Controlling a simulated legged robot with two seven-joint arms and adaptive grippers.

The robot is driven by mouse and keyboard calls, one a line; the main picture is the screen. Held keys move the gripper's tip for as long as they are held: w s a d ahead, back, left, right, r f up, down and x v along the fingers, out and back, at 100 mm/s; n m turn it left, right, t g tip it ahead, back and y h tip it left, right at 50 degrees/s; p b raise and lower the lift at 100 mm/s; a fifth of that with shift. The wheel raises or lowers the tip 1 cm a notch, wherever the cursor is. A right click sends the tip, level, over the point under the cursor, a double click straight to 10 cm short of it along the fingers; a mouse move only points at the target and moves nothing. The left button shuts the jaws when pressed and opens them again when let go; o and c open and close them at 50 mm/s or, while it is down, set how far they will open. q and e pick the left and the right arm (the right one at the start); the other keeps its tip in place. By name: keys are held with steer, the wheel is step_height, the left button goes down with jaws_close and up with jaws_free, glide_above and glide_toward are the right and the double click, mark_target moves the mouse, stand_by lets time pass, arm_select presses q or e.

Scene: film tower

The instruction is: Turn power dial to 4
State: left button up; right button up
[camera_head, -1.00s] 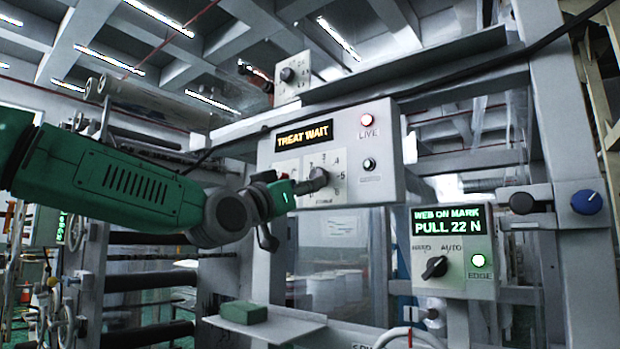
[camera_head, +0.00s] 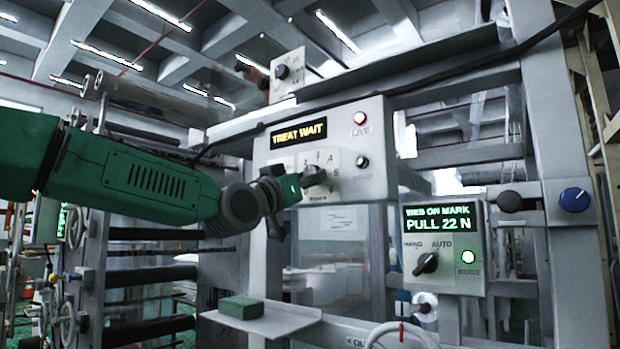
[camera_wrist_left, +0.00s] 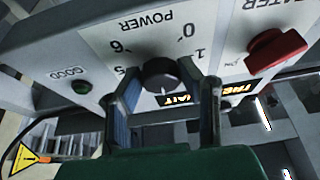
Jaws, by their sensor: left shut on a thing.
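The power dial (camera_head: 313,175) is a dark round knob on the grey control box (camera_head: 376,112), with numbers around it. My left gripper (camera_head: 302,184) reaches it from the left and is shut on it. In the left wrist view, upside down, the black dial (camera_wrist_left: 160,72) sits between the two fingertips of my left gripper (camera_wrist_left: 161,82). The label POWER and the numbers 0, 1 and 6 show there. The 4 shows upper right of the dial in the head view. I cannot tell where the dial's pointer is. My right gripper is not in view.
The box's display (camera_head: 299,132) reads TREAT WAIT, beside a red LIVE lamp (camera_head: 360,118). A red switch (camera_wrist_left: 276,50) sits near the dial. A second box (camera_head: 444,248) reads PULL 22 N. A green block (camera_head: 241,307) lies on a shelf (camera_head: 272,322) below my arm.

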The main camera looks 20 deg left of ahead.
arm_select(q)
steer(key=m, duration=0.1)
steer(key=m+h, duration=0.1)
steer(key=m, duration=0.1)
steer(key=shift+a+r+g+h, duration=0.2)
steer(key=shift+r+g+h, duration=0.1)
steer(key=m+h+p, duration=0.1)
steer(key=m, duration=0.1)
steer(key=shift+r+m+g+p, duration=0.1)
steer(key=shift+m+g+p, duration=0.2)
steer(key=shift+m, duration=0.1)
steer(key=m+p, duration=0.1)
steer(key=m, duration=0.1)
steer(key=m+g+h+p, duration=0.1)
steer(key=m, duration=0.1)
steer(key=shift+w+a+r+g+h+p, duration=0.1)
steer(key=shift+a+g+h+p, duration=0.05)
steer(key=shift+g+h+p, duration=0.15)
steer(key=shift+m+g+h+p, duration=0.3)
steer(key=shift+m+g+p, duration=0.2)
steer(key=shift+m+p, duration=0.65)
steer(key=shift+m, duration=0.25)
steer(key=shift+b, duration=0.3)
